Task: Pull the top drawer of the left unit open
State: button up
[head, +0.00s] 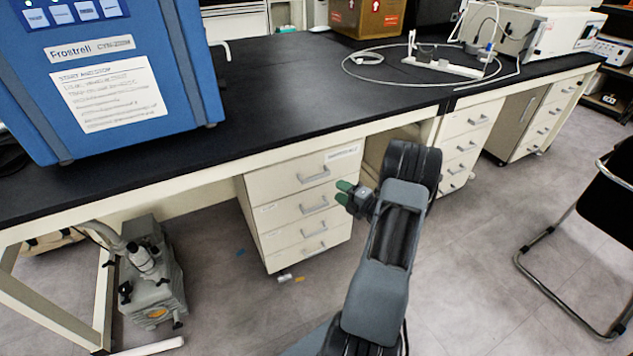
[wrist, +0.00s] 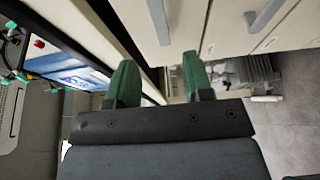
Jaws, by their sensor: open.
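The left unit (head: 253,225) is a cream drawer cabinet under the black bench. Its top drawer (head: 285,181) looks shut, with a grey bar handle (head: 313,174). In the wrist view, which is turned sideways, a handle nearest the bench edge (wrist: 158,22), seemingly the top drawer's, lies beyond the fingers. My gripper (head: 344,192) has two green fingers and stands in front of the unit, right of the top handle in the head view. In the wrist view my gripper (wrist: 158,70) is open with nothing between its fingers. It appears apart from the handle.
The black bench top (head: 290,90) overhangs the unit. A blue freeze dryer (head: 100,75) stands on it at left. A grey pump (head: 150,280) sits on the floor at left. Another drawer unit (head: 468,135) and a black chair (head: 610,205) are at right. Floor before the unit is mostly clear.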

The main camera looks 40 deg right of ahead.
aim_at(317, 178)
jog(key=b+x, duration=0.2)
jog(key=x, duration=0.9)
grip_shut()
dwell(0.3)
